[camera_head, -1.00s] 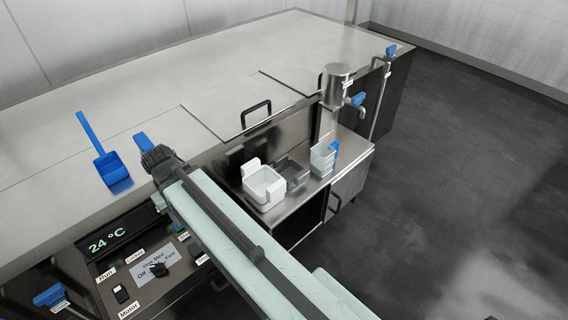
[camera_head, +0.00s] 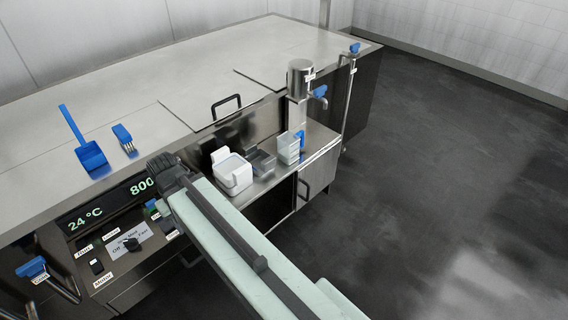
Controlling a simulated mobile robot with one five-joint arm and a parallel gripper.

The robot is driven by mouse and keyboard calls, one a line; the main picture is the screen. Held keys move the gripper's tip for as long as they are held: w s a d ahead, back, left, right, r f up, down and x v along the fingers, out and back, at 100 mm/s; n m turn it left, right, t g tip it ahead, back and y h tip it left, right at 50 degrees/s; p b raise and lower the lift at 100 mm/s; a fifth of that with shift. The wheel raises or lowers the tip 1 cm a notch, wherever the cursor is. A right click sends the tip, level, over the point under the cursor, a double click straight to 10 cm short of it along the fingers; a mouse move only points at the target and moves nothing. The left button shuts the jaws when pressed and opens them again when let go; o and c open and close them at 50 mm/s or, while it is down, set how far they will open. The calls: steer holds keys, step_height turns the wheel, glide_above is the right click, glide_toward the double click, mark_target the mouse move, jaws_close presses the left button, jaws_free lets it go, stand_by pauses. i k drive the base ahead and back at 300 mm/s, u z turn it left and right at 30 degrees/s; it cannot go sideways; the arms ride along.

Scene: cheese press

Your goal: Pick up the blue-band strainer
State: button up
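A pale, translucent box-shaped container (camera_head: 287,151) with a blue piece on its right side stands on the low steel shelf. It looks like the blue-band strainer, but its holes are too small to tell. Beside it on the left are a grey container (camera_head: 262,163) and a white container (camera_head: 233,178). My gripper (camera_head: 163,163) is the dark end of my arm, over the front edge of the vat by the control panel. It is apart from the containers, to their left. Its fingers are too small and hidden to tell open from shut.
A steel cylinder (camera_head: 301,76) with a blue-handled tap (camera_head: 319,92) rises behind the shelf. A vertical pipe (camera_head: 347,100) stands to the right. The floor (camera_head: 450,190) at right is clear.

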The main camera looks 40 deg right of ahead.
mark_target(259, 159)
steer(key=z, duration=0.2)
steer(key=k, duration=0.2)
steer(key=u, duration=0.35)
steer(key=i, duration=0.75)
steer(key=z, duration=0.2)
steer(key=k, duration=0.85)
steer(key=u, duration=0.15)
steer(key=i, duration=1.4)
steer(key=z, duration=0.05)
